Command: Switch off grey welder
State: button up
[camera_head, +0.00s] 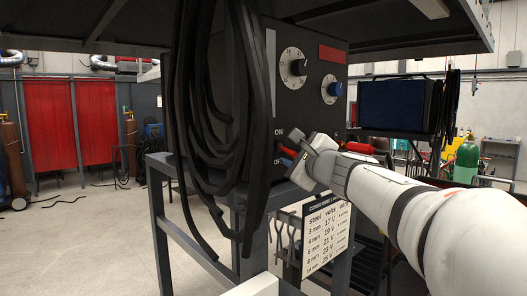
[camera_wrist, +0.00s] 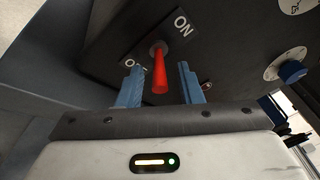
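The grey welder (camera_head: 318,112) is a dark box on a stand, with a white dial (camera_head: 293,67), a blue-centred dial (camera_head: 332,89) and a red label on its front. Its red lever switch (camera_wrist: 160,73) sits between an ON label (camera_wrist: 182,22) and a partly hidden label starting with O (camera_wrist: 128,64). My gripper (camera_wrist: 158,72) is open, with one blue finger on each side of the lever and gaps visible between. In the head view my gripper (camera_head: 288,157) is at the welder's front, and hides most of the lever. I cannot tell the lever's exact setting.
Thick black cables (camera_head: 215,130) hang beside the welder's left side. A settings chart (camera_head: 326,235) hangs below it, near the grey stand (camera_head: 160,205). A dark shelf overhangs above. Red curtains (camera_head: 52,122) and open floor lie at left; a green cylinder (camera_head: 466,162) stands at right.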

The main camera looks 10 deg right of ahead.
jog(key=shift+w, duration=0.1)
jog(key=shift+c, duration=0.5)
grip_shut()
